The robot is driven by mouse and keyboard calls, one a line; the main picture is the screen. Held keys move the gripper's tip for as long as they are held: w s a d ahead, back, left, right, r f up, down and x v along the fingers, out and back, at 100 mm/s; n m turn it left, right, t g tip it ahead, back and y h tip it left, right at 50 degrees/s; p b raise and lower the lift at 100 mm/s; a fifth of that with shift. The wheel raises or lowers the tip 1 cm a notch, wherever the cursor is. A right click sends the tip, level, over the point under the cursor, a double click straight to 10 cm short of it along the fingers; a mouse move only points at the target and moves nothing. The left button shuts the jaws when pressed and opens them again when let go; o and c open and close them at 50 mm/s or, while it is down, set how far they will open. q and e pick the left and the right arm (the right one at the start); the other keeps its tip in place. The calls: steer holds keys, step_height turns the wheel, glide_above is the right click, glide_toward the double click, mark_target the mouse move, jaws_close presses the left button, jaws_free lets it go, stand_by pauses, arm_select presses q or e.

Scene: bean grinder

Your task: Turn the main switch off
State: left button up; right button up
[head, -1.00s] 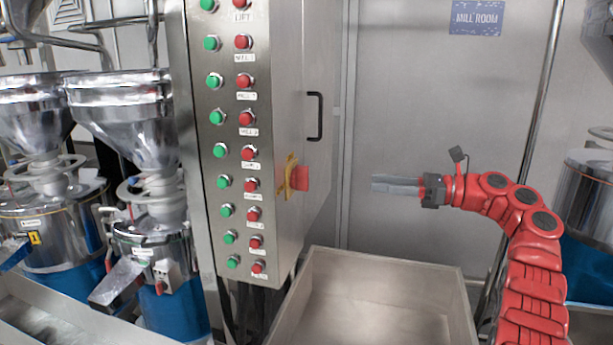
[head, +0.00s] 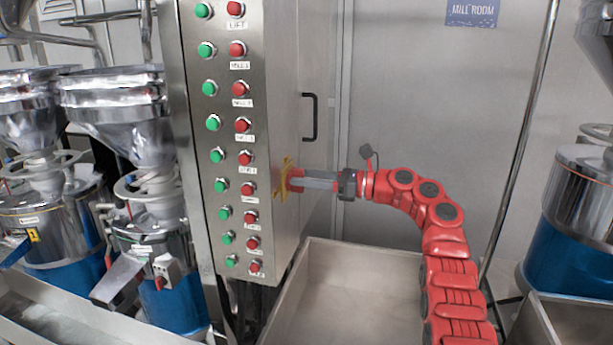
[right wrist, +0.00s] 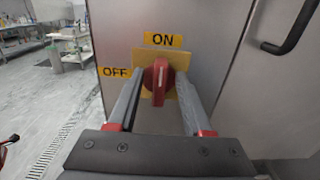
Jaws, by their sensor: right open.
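The main switch is a red knob (right wrist: 159,80) on a yellow plate (right wrist: 142,55) on the side of the steel cabinet. Its handle stands vertical, and its white mark lies upright, toward the ON label (right wrist: 162,40). The OFF label (right wrist: 115,72) is to its left. In the head view the yellow plate (head: 284,181) shows, and the knob is partly hidden by the fingers. My right gripper (head: 302,181) is open, its fingers reaching to the switch, one on either side of the knob. I cannot tell whether they touch it. My left gripper is not in view.
The cabinet front (head: 262,100) carries green and red buttons. A black door handle (head: 310,117) sits on the cabinet side above the switch. A steel bin (head: 345,260) is below my right arm. Steel mills (head: 145,215) stand at the left, another (head: 580,200) at the right.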

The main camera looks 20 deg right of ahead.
jaws_close()
stand_by(0.5)
steer(key=n+b, duration=0.2)
steer(key=n, duration=0.1)
steer(key=n+b, duration=0.3)
steer(key=s+f+n+b, duration=0.1)
steer(key=n+b, duration=0.1)
steer(key=n, duration=0.1)
steer(key=shift+a+n, duration=0.3)
steer(key=shift+n, duration=0.1)
steer(key=n+b, duration=0.3)
steer(key=n, duration=0.1)
steer(key=shift+f+n+b, duration=0.1)
steer(key=shift+n+b, duration=0.2)
steer(key=shift+b, duration=0.05)
steer(key=shift+a+f+n+b, duration=0.15)
steer(key=shift+n+b, duration=0.75)
steer(key=shift+n, duration=0.8)
